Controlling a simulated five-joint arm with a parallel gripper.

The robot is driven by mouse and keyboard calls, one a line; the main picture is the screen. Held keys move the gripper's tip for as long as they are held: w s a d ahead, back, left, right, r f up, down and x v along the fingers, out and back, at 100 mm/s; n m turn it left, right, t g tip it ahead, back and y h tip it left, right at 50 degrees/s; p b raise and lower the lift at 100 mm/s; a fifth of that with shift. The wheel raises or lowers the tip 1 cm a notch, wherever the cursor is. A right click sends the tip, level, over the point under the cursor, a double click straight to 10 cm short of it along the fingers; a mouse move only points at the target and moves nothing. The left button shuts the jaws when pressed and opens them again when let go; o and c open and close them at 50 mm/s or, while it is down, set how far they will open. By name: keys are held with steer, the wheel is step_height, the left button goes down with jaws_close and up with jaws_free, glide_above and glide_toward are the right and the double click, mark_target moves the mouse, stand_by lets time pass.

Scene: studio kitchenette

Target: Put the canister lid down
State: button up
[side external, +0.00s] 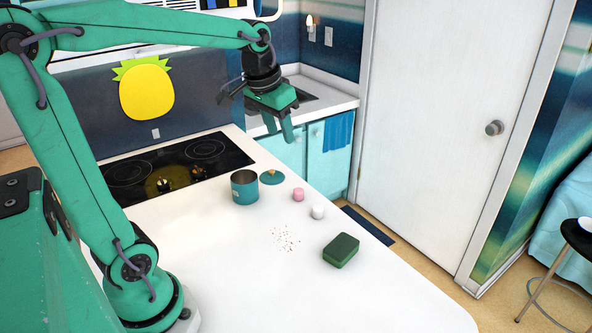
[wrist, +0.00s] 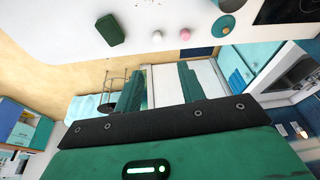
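The canister lid (side external: 272,177) is a teal disc with a small wooden knob. It lies on the white counter just right of the open teal canister (side external: 245,187), knob up. In the wrist view the lid (wrist: 224,27) shows near the top, with part of the canister (wrist: 231,4) cut off by the frame's edge. My gripper (side external: 279,136) is raised above the counter's far side, clear of the lid. In the wrist view my gripper's two fingers (wrist: 159,72) are spread apart with nothing between them.
A pink piece (side external: 298,195) and a white piece (side external: 317,212) stand right of the lid. A dark green box (side external: 341,250) lies nearer the front, beside scattered crumbs (side external: 285,239). A black cooktop (side external: 180,167) is behind the canister. The counter's front is clear.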

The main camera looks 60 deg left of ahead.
steer(key=s+d+f+m+t, duration=0.1)
steer(key=s+d, duration=0.3)
steer(key=s, duration=0.2)
steer(key=s+d+f+t, duration=0.1)
steer(key=s+d+f, duration=0.1)
steer(key=s+d, duration=0.2)
steer(key=s, duration=0.2)
steer(key=shift+s+d+f+m+h, duration=0.2)
steer(key=shift+s+f+m+h, duration=0.05)
steer(key=shift+s+m+h, duration=0.15)
